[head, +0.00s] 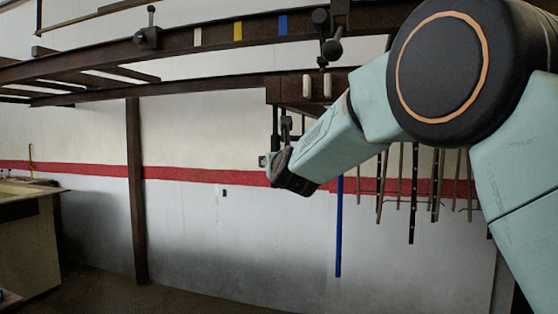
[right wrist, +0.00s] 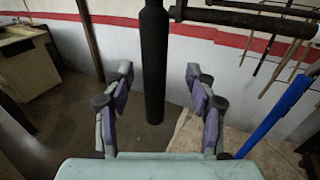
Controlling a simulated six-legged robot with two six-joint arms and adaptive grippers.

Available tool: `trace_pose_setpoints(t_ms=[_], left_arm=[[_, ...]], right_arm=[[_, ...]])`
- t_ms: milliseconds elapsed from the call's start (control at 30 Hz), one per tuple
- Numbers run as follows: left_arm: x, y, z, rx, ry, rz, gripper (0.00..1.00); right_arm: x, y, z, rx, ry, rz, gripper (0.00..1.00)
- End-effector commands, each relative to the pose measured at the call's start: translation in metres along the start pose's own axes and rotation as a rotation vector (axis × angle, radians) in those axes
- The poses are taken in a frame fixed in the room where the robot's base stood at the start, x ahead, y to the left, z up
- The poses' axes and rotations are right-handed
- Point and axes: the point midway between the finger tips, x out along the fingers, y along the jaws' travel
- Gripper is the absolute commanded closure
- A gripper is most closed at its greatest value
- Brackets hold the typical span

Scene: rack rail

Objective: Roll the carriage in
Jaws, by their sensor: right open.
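The carriage (head: 290,92) looks like a dark brown block with two pale rollers, hanging at the overhead rail (head: 220,38) right of the middle in the head view. Dark bars hang below it. My right gripper (head: 272,163) is beneath it, partly hidden by its own wrist. In the right wrist view, my right gripper (right wrist: 160,95) is open. A thick black upright bar (right wrist: 155,50) stands between and beyond its fingers, with a gap on both sides. Whether this bar belongs to the carriage is not clear. My left gripper is not in view.
The rail has white, yellow and blue marks (head: 238,31) and a dark lever fitting (head: 148,38) to the left. A post (head: 136,190) stands below. A blue pole (head: 339,228) and several rods hang near the wall. A bench (head: 25,240) is at far left.

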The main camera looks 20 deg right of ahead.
Motion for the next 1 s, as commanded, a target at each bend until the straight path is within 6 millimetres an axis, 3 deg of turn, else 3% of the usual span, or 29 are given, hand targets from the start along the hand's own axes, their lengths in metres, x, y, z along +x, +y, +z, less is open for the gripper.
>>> trace_pose_setpoints(t_ms=[800, 1000], left_arm=[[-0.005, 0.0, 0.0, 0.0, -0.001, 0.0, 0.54], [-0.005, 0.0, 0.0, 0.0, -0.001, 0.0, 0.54]], right_arm=[[0.025, -0.003, -0.002, 0.0, -0.002, -0.001, 0.43], [0.025, -0.003, -0.002, 0.0, -0.002, -0.001, 0.59]])
